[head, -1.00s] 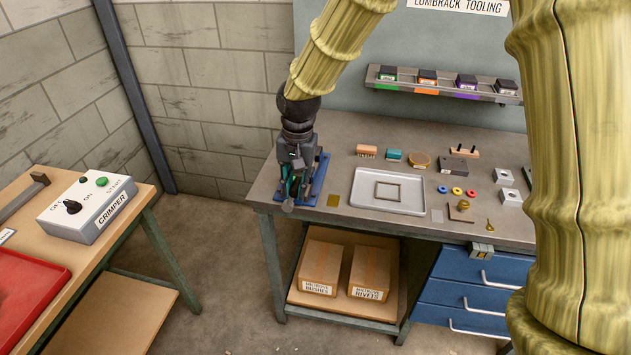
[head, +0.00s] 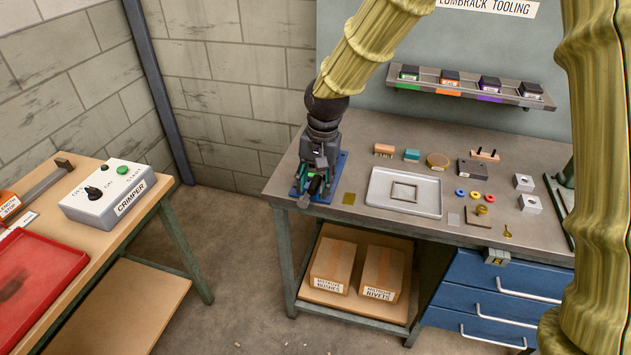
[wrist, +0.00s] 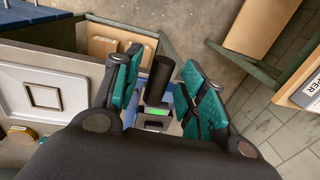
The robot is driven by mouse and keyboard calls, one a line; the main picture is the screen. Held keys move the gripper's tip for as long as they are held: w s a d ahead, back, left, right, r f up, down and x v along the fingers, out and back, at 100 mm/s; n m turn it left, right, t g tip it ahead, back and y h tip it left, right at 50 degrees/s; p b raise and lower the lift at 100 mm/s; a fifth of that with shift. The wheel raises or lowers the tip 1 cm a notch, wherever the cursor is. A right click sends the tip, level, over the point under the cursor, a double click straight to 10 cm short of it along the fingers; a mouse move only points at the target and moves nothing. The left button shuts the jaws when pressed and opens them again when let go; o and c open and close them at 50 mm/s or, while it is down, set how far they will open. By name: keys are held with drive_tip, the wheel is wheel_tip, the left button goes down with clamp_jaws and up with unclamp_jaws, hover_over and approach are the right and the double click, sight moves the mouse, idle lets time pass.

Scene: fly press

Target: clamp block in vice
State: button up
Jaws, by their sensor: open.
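The blue vice (head: 338,178) stands at the left end of the grey workbench. My gripper (head: 316,180) is over it, pointing down, and hides much of it. In the wrist view my gripper (wrist: 160,78) is open, with teal finger pads on either side of a dark cylinder (wrist: 160,76), apparently the vice's handle or screw. Beyond the cylinder's lower end is a grey part with a bright green strip (wrist: 157,111). I cannot tell whether this is the block or part of the vice. No contact between pads and cylinder is clear.
A pale tray (head: 378,203) with a square frame lies right of the vice. Small parts, coloured rings (head: 461,192) and metal blocks (head: 524,182) lie farther right. Coloured blocks sit on the wall shelf (head: 470,84). The crimper box (head: 115,190) is on the left bench, across an open floor gap.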

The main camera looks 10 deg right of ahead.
wheel_tip(320, 180, up, 12)
drive_tip(key=d, duration=0.1)
drive_tip(key=shift+s+d, duration=0.15)
drive_tip(key=shift+s, duration=0.1)
drive_tip(key=shift+d+f, duration=0.1)
drive_tip(key=shift+f, duration=0.05)
idle(0.3)
